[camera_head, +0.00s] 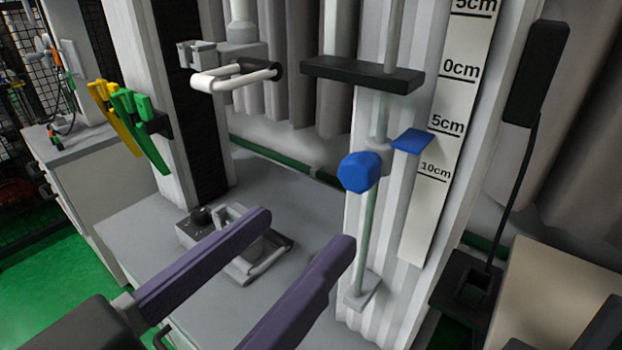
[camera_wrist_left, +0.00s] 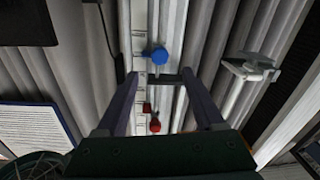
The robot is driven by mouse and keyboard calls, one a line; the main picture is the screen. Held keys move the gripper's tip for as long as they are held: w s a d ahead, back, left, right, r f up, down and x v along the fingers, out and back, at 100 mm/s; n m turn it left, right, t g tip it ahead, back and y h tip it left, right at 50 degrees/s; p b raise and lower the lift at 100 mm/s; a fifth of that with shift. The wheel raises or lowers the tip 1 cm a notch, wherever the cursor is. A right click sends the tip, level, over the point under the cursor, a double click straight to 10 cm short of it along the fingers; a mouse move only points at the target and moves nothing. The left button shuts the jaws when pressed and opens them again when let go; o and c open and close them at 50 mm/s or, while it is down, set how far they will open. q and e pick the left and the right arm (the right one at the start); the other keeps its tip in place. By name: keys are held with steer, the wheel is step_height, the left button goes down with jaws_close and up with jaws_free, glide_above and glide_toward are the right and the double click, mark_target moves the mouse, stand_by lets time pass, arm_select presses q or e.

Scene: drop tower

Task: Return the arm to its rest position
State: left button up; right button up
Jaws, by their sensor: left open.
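My left gripper (camera_head: 304,229) comes in from the lower left of the head view. Its two purple fingers are wide apart, with nothing between them. In the left wrist view its fingers (camera_wrist_left: 158,75) reach toward the drop tower. The tower's blue knob (camera_head: 359,172) is beyond and above the fingertips in the head view, apart from them as far as I can tell. The blue knob also shows in the left wrist view (camera_wrist_left: 159,56), with a red knob (camera_wrist_left: 155,125) seen between the fingers. My right gripper is not in view.
A black plate (camera_head: 362,75) and a blue pointer (camera_head: 412,141) sit by the centimetre scale (camera_head: 446,120). A grey clamp device (camera_head: 250,245) lies on the grey base behind the fingers. Green and yellow clamps (camera_head: 140,125) hang at the left. A black stand (camera_head: 470,287) is at right.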

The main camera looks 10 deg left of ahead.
arm_select(q)
steer(key=s+a+f+n+g+y+p, duration=0.1)
steer(key=s+a+f+g+y+p, duration=0.1)
steer(key=a+g+y+p, duration=0.6)
steer(key=s+a+r+g+p, duration=0.3)
steer(key=s+a+g+p, duration=0.25)
steer(key=s, duration=0.35)
step_height(320, 180, up, 35)
steer(key=t+p, duration=0.1)
steer(key=p, duration=3.3)
steer(key=shift+s+n, duration=0.15)
steer(key=shift+n, duration=0.15)
steer(key=shift+r, duration=0.1)
